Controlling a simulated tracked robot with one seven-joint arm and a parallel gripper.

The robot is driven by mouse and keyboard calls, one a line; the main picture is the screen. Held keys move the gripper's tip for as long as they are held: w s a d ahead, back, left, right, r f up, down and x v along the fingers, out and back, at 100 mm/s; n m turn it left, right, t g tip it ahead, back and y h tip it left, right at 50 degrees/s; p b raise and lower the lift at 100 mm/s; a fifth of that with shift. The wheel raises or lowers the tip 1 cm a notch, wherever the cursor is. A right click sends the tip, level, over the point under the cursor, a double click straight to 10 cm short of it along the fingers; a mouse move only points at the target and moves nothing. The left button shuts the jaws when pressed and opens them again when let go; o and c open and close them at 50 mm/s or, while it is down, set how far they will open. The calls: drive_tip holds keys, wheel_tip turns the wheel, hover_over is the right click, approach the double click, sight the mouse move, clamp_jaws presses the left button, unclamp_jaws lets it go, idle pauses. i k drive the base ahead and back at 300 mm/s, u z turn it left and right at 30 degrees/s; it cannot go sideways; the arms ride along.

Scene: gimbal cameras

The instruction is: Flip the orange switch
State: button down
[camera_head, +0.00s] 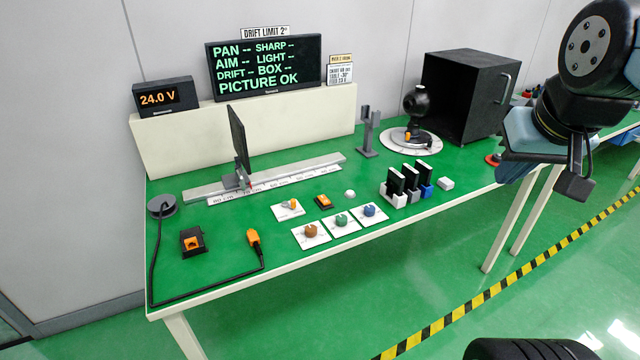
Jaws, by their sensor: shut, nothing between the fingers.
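A small orange rocker switch (323,201) in a dark housing sits on the green bench, near the middle. Left of it, a white plate (281,212) carries a small lever with an orange part (291,204). Which way the rocker is tipped is too small to tell. My gripper (512,165) is at the upper right, at the end of my blue-grey and dark arm, well to the right of the switch and apart from it. It is shut and empty; its fingertips show poorly from this angle.
Brown, green and blue knobs (341,222) on white plates stand in front of the switch. Black upright modules (408,178) stand to its right. An orange plug (254,240) with a black cable and a dark orange-centred box (192,242) lie left. A black cabinet (462,90) stands behind.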

sight(325, 201)
drive_tip(key=u, duration=0.05)
drive_tip(key=i, duration=1)
drive_tip(key=z, duration=0.05)
